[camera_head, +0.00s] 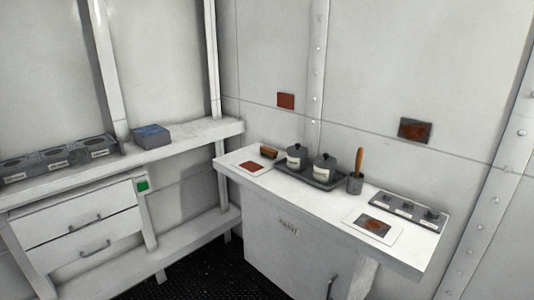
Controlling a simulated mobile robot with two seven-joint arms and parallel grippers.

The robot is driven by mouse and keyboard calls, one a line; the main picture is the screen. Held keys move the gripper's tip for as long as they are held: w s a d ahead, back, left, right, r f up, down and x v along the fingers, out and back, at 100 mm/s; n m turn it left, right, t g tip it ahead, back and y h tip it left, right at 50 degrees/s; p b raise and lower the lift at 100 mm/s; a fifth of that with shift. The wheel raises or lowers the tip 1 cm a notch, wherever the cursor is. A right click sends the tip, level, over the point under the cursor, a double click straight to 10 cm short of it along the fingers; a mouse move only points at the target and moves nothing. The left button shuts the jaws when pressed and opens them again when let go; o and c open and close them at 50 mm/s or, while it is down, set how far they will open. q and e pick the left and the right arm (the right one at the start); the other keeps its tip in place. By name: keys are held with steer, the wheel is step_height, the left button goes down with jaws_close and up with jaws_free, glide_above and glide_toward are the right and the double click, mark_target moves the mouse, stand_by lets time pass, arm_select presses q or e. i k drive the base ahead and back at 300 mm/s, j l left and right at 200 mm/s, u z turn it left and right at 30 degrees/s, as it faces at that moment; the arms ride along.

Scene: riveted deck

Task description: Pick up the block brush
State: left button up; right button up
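A small wooden-topped block with a dark lower part, which looks like the block brush (268,152), lies near the back left of the white counter. It sits between a white card with a red-brown patch and a dark tray with two lidded pots. It is small in the view, so its bristles cannot be made out clearly. Neither of my grippers shows in the head view.
The white counter (310,203) also holds two grey pots (325,167), a cup with an upright wooden handle (355,183), cards with red-brown patches (378,226) and a small rack (407,210). A shelf (190,136) with boxes and drawers stands left.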

mark_target(268, 152)
steer(key=i+j, duration=0.25)
steer(key=j, duration=0.2)
steer(key=i+j, duration=0.3)
steer(key=j, duration=0.2)
steer(key=i+j+u, duration=0.1)
steer(key=i+j, duration=0.15)
steer(key=j, duration=0.2)
steer(key=i+j, duration=0.3)
steer(key=j, duration=0.15)
steer(key=i+j, duration=0.3)
steer(key=j, duration=0.15)
